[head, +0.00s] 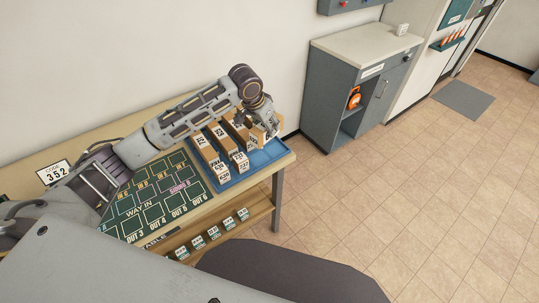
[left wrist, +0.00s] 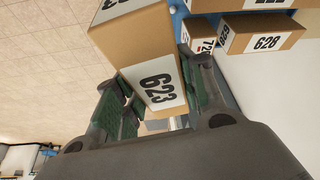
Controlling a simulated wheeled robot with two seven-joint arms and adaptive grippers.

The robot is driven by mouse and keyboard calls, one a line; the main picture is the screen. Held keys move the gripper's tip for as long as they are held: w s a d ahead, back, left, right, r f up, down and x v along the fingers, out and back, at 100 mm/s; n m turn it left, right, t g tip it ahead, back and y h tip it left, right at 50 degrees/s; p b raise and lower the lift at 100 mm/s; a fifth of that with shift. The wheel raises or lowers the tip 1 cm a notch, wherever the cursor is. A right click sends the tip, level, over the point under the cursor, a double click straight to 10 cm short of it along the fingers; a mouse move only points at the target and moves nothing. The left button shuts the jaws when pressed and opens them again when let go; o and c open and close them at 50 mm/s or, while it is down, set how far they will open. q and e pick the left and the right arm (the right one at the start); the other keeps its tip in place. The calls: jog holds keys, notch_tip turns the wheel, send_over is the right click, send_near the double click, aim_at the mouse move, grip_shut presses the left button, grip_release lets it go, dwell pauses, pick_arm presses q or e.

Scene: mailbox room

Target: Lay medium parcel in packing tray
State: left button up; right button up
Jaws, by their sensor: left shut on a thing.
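My left gripper (head: 258,124) is over the far right end of the blue packing tray (head: 258,163). It is shut on a brown parcel, whose white-labelled end (head: 272,124) shows just right of the fingers. In the left wrist view the gripper (left wrist: 160,88) has a finger on each side of this parcel (left wrist: 130,40), labelled 623. I cannot tell whether it touches the tray floor. Several other brown parcels (head: 212,152) lie in the tray to its left, one of them labelled 628 (left wrist: 265,36). My right gripper is out of view.
The tray is at the right end of a wooden table (head: 281,158) with a green marked mat (head: 150,202) beside it. A lower shelf (head: 255,213) carries several small labelled boxes. A grey cabinet (head: 335,100) stands to the right. The tiled floor (head: 400,190) is clear.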

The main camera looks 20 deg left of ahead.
pick_arm(q)
jog(key=shift+w+m+h, duration=0.1)
jog(key=shift+m+h, duration=0.3)
jog(key=shift+m, duration=0.6)
jog(key=shift+g, duration=0.3)
jog(key=shift+f, duration=2.45)
jog(key=shift+f+p, duration=0.3)
jog(key=shift+f, duration=2.2)
jog(key=shift+f, duration=0.1)
jog(key=o, duration=1)
